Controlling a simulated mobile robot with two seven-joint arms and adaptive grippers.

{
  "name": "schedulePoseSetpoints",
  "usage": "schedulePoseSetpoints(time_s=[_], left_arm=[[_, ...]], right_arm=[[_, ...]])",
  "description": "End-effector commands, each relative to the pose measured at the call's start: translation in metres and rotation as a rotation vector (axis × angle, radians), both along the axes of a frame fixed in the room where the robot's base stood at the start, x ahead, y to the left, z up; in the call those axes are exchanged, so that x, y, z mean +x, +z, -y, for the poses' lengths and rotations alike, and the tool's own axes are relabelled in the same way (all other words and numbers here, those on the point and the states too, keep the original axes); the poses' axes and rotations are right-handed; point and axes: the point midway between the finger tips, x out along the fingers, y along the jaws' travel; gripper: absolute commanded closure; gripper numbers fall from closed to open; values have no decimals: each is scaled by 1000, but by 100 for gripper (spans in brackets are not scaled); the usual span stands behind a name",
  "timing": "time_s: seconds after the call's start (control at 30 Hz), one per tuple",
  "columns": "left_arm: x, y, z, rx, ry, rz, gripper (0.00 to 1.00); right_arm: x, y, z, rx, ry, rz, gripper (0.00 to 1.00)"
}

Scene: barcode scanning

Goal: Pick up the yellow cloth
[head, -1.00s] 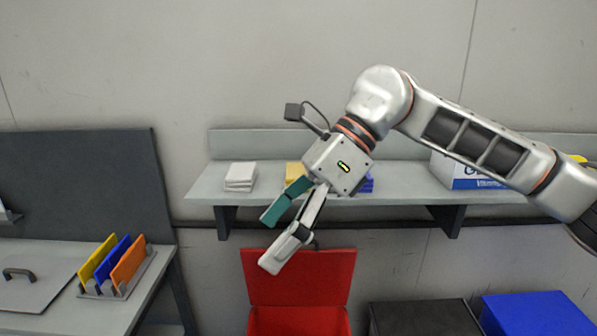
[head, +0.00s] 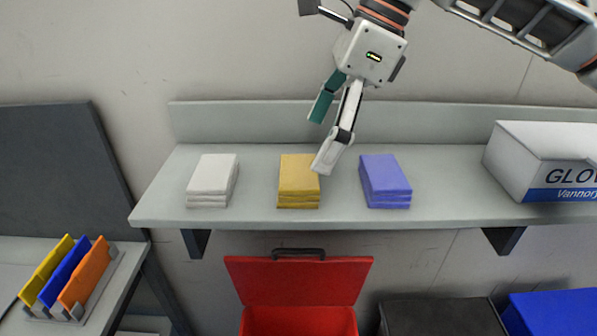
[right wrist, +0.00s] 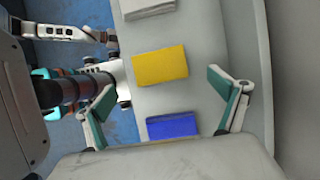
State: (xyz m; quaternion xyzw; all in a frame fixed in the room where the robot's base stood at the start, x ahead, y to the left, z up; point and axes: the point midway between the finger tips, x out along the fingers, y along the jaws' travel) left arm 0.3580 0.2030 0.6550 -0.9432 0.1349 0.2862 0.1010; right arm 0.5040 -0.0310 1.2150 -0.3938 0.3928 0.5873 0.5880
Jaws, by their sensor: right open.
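The yellow cloth (head: 298,183) is a folded stack on the grey shelf (head: 250,218), between a white cloth stack (head: 212,180) and a blue one (head: 385,182). My right gripper (head: 322,140) is open and empty, with its fingers pointing down, above and just right of the yellow cloth in the head view. In the right wrist view, the yellow cloth (right wrist: 160,66) lies ahead of the gap between the spread fingers (right wrist: 167,105), untouched. The blue cloth (right wrist: 172,126) is closer to the line between the fingers. My left gripper cannot be made out.
A white and blue glove box (head: 545,165) stands at the shelf's right end. A low back panel (head: 230,122) runs behind the cloths. Below are an open red bin (head: 300,283), a dark bin (head: 440,318) and a blue bin (head: 555,312). Bare shelf separates the stacks.

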Motion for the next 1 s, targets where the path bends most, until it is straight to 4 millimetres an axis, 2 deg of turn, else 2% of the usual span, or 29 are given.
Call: schedulePoseSetpoints(time_s=[0.13, 0.43, 0.77, 0.9, 1.0], left_arm=[[-3, -2, 0, 1, -1, -7, 74], [2, 8, 1, -1, -1, 8, 74], [6, 11, 1, -3, 0, 16, 74], [6, 11, 1, -3, 0, 16, 74], [5, 10, 1, -3, -1, 14, 74]], right_arm=[[-1, -14, -6, 1, 2, -2, 4], [-3, -50, -23, 1, 1, -3, 4], [-3, -56, -26, 2, -1, -1, 4], [-3, -56, -26, 2, -1, -1, 41], [-3, -56, -26, 2, -1, -1, 42]])
